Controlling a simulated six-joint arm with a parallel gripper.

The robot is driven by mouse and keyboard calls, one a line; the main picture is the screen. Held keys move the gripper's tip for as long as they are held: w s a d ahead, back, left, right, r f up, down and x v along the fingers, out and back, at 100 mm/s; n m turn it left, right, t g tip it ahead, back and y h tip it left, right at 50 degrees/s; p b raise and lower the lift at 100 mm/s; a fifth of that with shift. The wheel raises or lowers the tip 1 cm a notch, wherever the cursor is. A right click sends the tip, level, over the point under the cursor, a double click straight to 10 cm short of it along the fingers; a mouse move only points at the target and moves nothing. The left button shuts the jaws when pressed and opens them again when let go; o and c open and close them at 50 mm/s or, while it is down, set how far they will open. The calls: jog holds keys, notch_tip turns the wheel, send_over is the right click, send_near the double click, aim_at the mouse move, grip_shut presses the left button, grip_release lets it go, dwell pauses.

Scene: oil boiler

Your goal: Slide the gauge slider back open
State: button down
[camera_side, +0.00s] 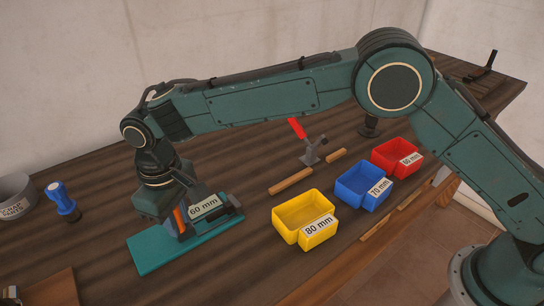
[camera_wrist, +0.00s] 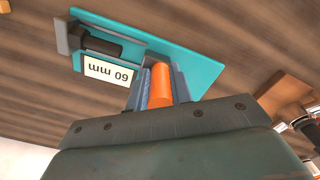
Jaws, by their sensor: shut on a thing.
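The gauge has a flat teal base (camera_side: 160,250) lying on the wooden bench, also seen in the wrist view (camera_wrist: 205,65). A white "60 mm" label (camera_side: 203,207) stands on it, upside down in the wrist view (camera_wrist: 108,72). A dark cylinder (camera_wrist: 95,42) with a grey end block lies beside the label. My gripper (camera_side: 182,222) is low over the base, fingers pointing down. Its two blue-grey fingers are shut on an upright orange handle (camera_wrist: 160,85), which appears to be the gauge slider's. The handle's foot and the slider track are mostly hidden by the fingers.
Yellow (camera_side: 302,212), blue (camera_side: 362,187) and red (camera_side: 397,157) bins stand to the right. A blue-handled stamp (camera_side: 62,200) and a grey scrap bin (camera_side: 14,195) stand at left.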

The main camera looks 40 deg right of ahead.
aim_at(170, 245)
jog(key=shift+a+r, duration=0.1)
jog(key=shift+a, duration=1.3)
jog(key=c, duration=1.3)
grip_release()
jog(key=shift+a, duration=0.1)
jog(key=shift+o, duration=0.2)
notch_tip(170, 245, up, 14)
